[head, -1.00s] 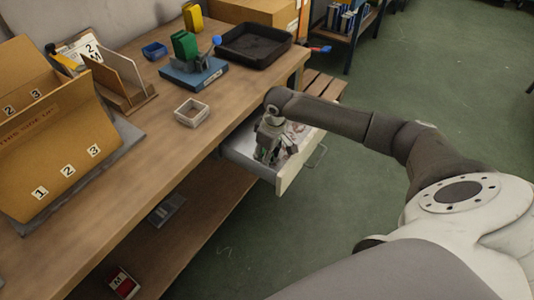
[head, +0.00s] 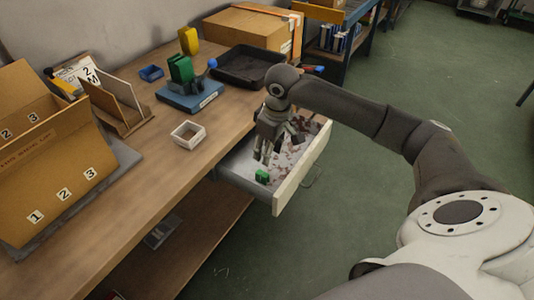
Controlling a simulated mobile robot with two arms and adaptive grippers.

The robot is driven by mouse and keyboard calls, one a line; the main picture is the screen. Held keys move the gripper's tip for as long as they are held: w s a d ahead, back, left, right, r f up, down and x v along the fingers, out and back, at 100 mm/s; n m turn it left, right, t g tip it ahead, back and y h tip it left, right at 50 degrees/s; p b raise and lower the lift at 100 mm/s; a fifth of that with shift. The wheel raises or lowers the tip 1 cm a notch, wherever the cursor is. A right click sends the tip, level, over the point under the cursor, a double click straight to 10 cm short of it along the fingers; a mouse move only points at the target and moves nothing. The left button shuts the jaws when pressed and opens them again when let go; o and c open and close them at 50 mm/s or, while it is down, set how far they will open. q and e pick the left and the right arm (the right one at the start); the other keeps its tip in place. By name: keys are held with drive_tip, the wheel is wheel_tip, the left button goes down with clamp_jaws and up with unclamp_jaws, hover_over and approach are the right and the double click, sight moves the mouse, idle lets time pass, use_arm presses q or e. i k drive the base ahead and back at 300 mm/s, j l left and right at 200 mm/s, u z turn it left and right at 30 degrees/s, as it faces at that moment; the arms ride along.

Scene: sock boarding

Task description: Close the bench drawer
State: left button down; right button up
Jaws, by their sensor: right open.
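The bench drawer (head: 303,172) is pulled out from under the front edge of the wooden bench (head: 150,194). Its pale front panel faces right, with a thin handle (head: 313,177) on the outside. Inside lie a small green block (head: 262,176) and several reddish-brown bits at the far end. My right gripper (head: 266,156) points down over the drawer, fingers apart and empty, above and a little behind the green block. I cannot tell whether its tips touch anything. My left gripper is not in view.
On the bench stand a cardboard box (head: 50,190), a small white tray (head: 188,134), a blue fixture (head: 190,100) with a green block, and a black tray (head: 248,69). A lower shelf (head: 190,240) runs below. The green floor right of the drawer is clear.

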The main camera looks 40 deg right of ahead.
sight(287, 169)
drive_tip(key=z, duration=1.45)
